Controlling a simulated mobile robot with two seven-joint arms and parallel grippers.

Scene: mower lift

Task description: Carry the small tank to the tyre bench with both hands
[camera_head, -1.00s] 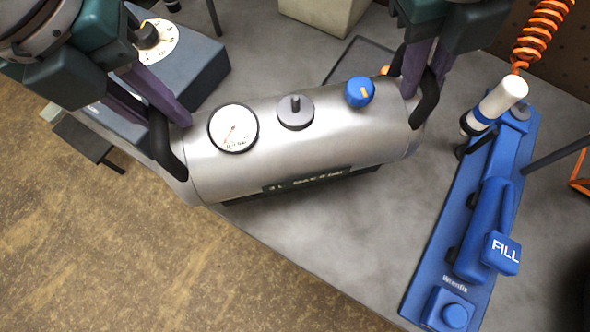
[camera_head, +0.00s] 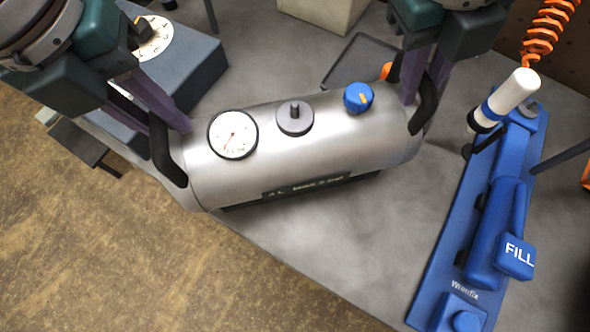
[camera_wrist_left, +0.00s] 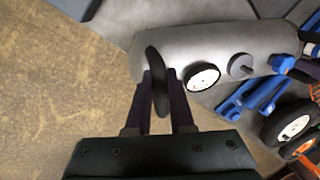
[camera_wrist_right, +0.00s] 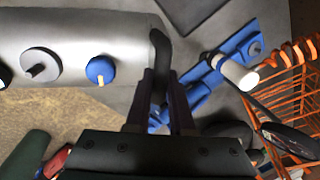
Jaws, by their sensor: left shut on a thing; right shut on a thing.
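The small tank (camera_head: 300,160) is a silver cylinder with a white dial gauge (camera_head: 233,134), a grey cap and a blue knob (camera_head: 358,97). It lies over the grey bench top, slightly tilted in the head view. My left gripper (camera_head: 168,130) is shut on the black handle (camera_wrist_left: 157,80) at its left end. My right gripper (camera_head: 420,92) is shut on the black handle (camera_wrist_right: 160,55) at its right end. I cannot tell whether the tank's underside touches the bench.
A blue fill fixture (camera_head: 490,220) marked FILL, with a white-capped nozzle (camera_head: 510,95), stands right of the tank. A grey-blue box with a dial (camera_head: 190,75) is behind left. An orange coiled hose (camera_head: 545,30) hangs at the back right. Brown floor (camera_head: 110,250) lies front left.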

